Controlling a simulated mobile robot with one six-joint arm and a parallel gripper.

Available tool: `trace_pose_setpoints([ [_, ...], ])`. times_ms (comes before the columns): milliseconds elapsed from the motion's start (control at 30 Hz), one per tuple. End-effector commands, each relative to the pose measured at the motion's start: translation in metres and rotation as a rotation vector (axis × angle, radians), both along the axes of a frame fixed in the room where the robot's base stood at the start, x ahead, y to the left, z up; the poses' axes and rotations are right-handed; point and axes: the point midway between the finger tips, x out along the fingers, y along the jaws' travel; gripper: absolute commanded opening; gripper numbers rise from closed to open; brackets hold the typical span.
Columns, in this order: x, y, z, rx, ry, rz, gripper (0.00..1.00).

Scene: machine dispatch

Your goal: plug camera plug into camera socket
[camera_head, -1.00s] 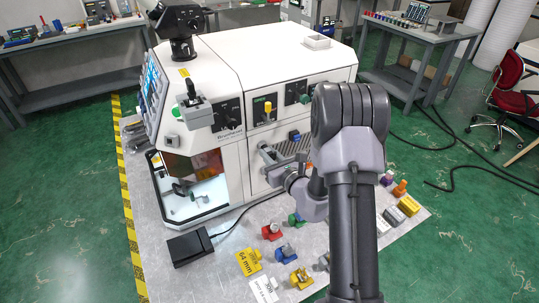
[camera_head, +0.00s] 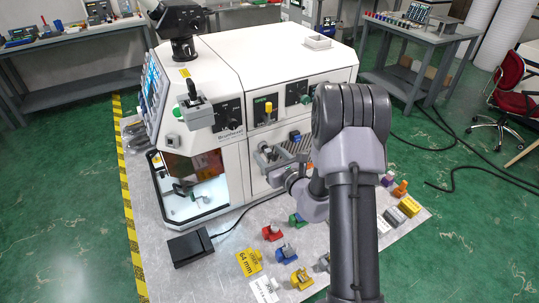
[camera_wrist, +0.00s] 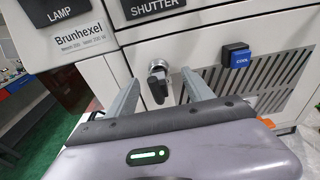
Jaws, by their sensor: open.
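A black plug-like piece with a grey front (camera_wrist: 158,84), which looks like the camera plug, is at the machine's white front panel in the wrist view. I cannot tell whether the two are joined. My gripper (camera_wrist: 161,79) is open, with one finger on each side of the black piece and a gap to the left finger. In the head view my gripper (camera_head: 268,155) is close to the machine's front, and the plug and socket are too small there to make out surely.
Several coloured connectors, such as a red one (camera_head: 272,233), lie on the table below. A black box (camera_head: 190,247) with a cable sits at the machine's front left.

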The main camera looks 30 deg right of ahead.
Motion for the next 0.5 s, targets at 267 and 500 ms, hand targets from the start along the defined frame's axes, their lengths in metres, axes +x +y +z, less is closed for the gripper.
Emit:
trace_pose_setpoints([
  [267,-0.012,-0.001,-0.001,0.0,0.001,-0.001,0.6],
  [500,-0.024,-0.001,-0.001,0.0,0.0,-0.001,0.6],
])
